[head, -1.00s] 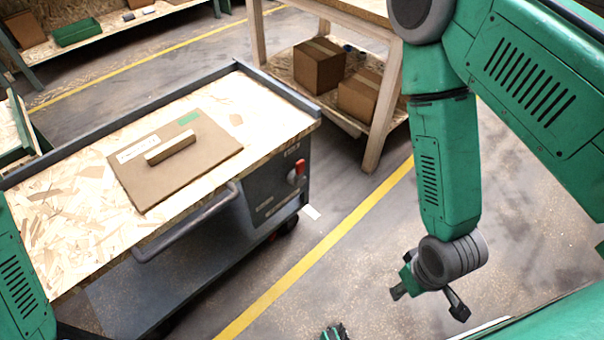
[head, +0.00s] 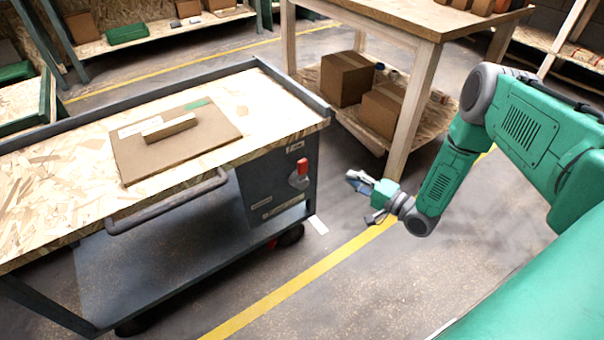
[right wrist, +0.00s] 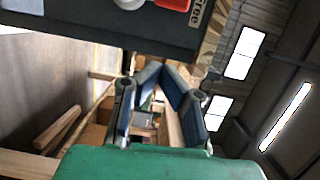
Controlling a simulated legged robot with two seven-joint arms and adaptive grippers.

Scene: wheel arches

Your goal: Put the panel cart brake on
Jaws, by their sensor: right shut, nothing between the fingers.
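The panel cart (head: 276,190) stands at the left with a wood-chip top and a dark grey end panel. Its red brake lever (head: 303,168) sits on that end panel, with a pale round part at its lower end. The red lever also shows at the top edge of the right wrist view (right wrist: 172,4), partly cut off, beside a label ending in "ree". My right gripper (head: 360,192) is shut and empty, in the air to the right of the lever and apart from it. It also shows in the right wrist view (right wrist: 166,76). My left gripper is out of view.
A brown panel (head: 178,148) with a small block lies on the cart top. A bar handle (head: 165,204) runs along the cart's near side. A wooden table (head: 400,140) with cardboard boxes (head: 347,78) on its lower shelf stands behind my right gripper. The floor at front right is open.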

